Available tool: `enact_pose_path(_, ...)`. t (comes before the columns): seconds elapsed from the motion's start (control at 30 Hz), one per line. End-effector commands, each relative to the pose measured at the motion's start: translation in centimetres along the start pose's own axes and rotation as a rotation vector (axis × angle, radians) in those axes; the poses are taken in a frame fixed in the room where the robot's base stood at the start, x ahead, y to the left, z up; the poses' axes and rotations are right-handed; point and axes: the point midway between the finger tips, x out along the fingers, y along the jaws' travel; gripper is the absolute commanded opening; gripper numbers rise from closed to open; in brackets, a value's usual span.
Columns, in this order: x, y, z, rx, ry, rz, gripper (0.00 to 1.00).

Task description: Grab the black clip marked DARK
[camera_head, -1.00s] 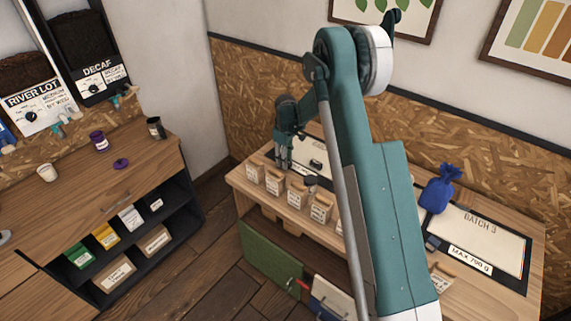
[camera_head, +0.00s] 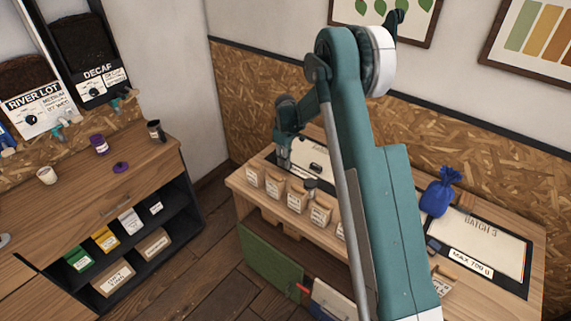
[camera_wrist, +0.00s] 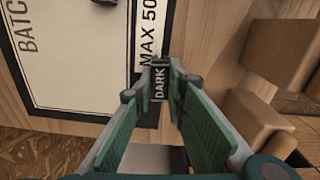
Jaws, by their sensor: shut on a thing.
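The black clip marked DARK (camera_wrist: 159,82) is between the fingertips of my gripper (camera_wrist: 161,70) in the wrist view, its white lettering facing the camera. My gripper is shut on it, with a green finger on each side. Under the clip is the black border of a mat (camera_wrist: 95,60) with a "MAX 50..." label. In the head view my gripper (camera_head: 284,165) is low over the left end of the wooden bench, beside a mat (camera_head: 315,152). The clip cannot be made out in the head view.
Several labelled wooden holders (camera_head: 297,197) line the bench's front edge, close to my gripper; some show at right in the wrist view (camera_wrist: 285,50). A blue sack (camera_head: 438,195) stands by the BATCH 3 mat (camera_head: 500,245). A shelf counter (camera_head: 100,195) is at left.

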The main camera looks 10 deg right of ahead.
Motion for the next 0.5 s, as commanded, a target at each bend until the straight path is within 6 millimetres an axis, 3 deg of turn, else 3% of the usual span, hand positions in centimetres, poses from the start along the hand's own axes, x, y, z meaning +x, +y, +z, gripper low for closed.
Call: enact_pose_path(0.5,-6.9,0.0,0.0,0.0,0.0,0.0,0.09)
